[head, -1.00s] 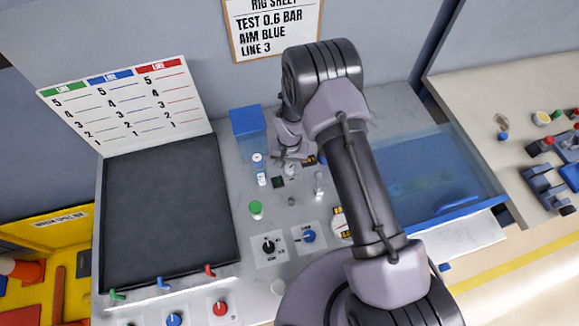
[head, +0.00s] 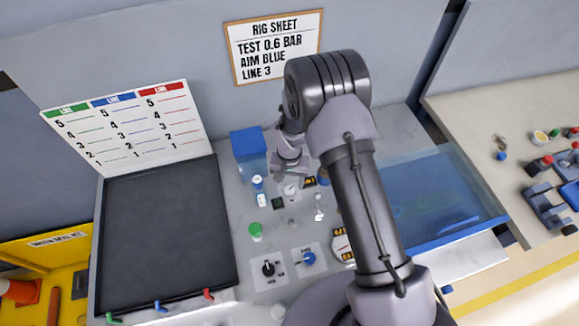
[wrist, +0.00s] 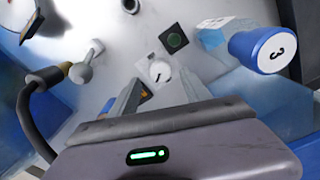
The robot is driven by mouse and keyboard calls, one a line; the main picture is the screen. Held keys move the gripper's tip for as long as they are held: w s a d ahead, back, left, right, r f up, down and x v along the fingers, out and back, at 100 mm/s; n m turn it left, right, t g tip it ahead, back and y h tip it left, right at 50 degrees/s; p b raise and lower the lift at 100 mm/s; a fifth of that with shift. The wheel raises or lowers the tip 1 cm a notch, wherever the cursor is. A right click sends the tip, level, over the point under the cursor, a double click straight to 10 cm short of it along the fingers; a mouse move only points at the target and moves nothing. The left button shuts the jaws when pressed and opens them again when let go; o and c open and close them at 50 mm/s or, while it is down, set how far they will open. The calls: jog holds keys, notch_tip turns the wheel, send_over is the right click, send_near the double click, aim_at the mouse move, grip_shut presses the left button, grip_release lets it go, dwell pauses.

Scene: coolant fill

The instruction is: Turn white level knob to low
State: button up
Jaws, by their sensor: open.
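The white level knob (wrist: 160,71) is a small round white knob with a dark mark on its top, seen in the wrist view just beyond and between my fingertips. It also shows in the head view (head: 291,190), small and partly blocked by my gripper. My gripper (wrist: 159,80) is open, with one finger on each side of the knob in the picture. I see no contact, and the height gap is hard to judge. The setting that the knob points to is too small to read.
A blue-capped bottle marked 3 (wrist: 262,50) stands at the right in the wrist view. A dark plate with a green ring (wrist: 174,39) lies beyond the knob. Blue (head: 308,258) and black (head: 268,269) knobs sit nearer.

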aim_at(290, 190)
notch_tip(290, 190, up, 13)
jog(key=shift+r+p, duration=0.2)
jog(key=shift+p, duration=0.15)
